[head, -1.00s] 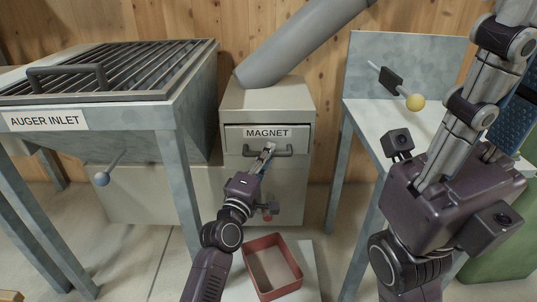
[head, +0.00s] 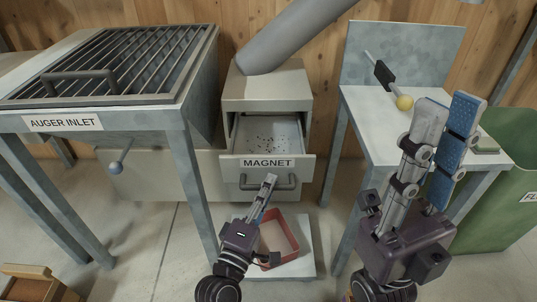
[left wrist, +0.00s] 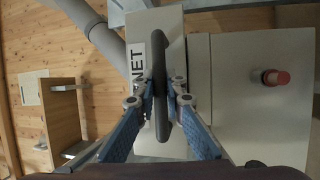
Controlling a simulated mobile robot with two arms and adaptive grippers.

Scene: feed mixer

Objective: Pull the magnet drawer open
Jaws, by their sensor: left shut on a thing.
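The magnet drawer (head: 267,164), labelled MAGNET, stands pulled out of its beige cabinet (head: 266,88). Its light inside shows, with dark specks on the floor of it. The dark bar handle (head: 286,184) is on its front. My left gripper (head: 270,180) is at the handle. In the left wrist view, my left gripper's (left wrist: 160,88) blue-padded fingers are closed on the dark handle (left wrist: 161,122). My right gripper (head: 450,102) is raised at the right with its two fingers apart, empty, away from the drawer.
A red tray (head: 292,243) sits on a pale platform below the drawer. The auger inlet hopper (head: 62,123) with its grate stands at the left. A table (head: 362,100) at the right bears a scraper-like tool with a yellow knob (head: 404,103). A green bin (head: 500,215) is at the far right.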

